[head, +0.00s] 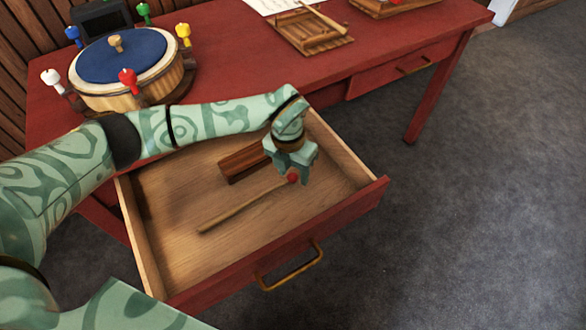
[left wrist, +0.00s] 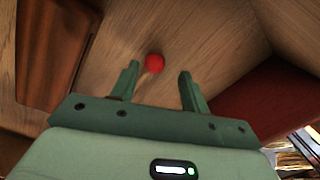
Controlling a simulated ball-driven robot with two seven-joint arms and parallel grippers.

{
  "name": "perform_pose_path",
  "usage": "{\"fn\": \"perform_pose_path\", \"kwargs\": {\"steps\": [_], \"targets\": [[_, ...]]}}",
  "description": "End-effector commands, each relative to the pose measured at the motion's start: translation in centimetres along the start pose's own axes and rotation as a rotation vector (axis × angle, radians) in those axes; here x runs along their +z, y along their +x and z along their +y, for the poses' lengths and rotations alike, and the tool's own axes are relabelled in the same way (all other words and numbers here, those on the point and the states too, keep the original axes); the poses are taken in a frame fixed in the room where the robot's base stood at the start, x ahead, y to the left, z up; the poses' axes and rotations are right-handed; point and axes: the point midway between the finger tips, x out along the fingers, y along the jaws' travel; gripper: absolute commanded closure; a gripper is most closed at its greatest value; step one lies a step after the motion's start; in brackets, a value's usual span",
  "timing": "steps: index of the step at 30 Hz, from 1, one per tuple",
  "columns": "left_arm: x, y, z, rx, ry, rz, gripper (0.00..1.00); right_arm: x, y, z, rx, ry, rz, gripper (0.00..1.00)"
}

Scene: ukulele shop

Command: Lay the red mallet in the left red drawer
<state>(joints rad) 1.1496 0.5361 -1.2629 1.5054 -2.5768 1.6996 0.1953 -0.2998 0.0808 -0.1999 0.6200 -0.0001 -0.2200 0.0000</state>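The left red drawer (head: 345,218) is pulled open below the red table, and its wooden floor shows. The red mallet, with a pale wooden stick (head: 240,209) and a round red head (head: 292,178), lies inside it, apparently on the floor. My left gripper (head: 291,181) is over the head end, inside the drawer's outline. In the left wrist view its two fingers (left wrist: 160,82) are spread apart. The red head (left wrist: 154,63) shows between and just beyond them, apart from both. The stick is partly hidden behind one finger. My right gripper is not in view.
A dark wooden block (head: 243,163) lies in the drawer behind the mallet. A blue-topped drum (head: 120,55) with coloured pegs and a wooden tray (head: 312,40) stand on the table (head: 230,60). A second drawer (head: 400,68) is shut. Grey floor is clear at right.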

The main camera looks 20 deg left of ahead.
Motion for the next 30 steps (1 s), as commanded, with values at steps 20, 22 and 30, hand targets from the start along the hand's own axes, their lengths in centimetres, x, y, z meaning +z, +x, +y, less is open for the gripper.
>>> {"fn": "perform_pose_path", "kwargs": {"steps": [20, 22, 30], "targets": [[0.1, -11.0, -0.1, 0.002, 0.001, -0.005, 0.54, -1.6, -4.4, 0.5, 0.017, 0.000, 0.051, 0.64], [0.0, -11.8, -0.1, 0.001, 0.000, -0.003, 0.54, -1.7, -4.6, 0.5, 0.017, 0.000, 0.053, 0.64], [0.0, -12.4, 0.0, 0.000, 0.000, 0.001, 0.54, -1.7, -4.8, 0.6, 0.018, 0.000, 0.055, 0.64]]}}
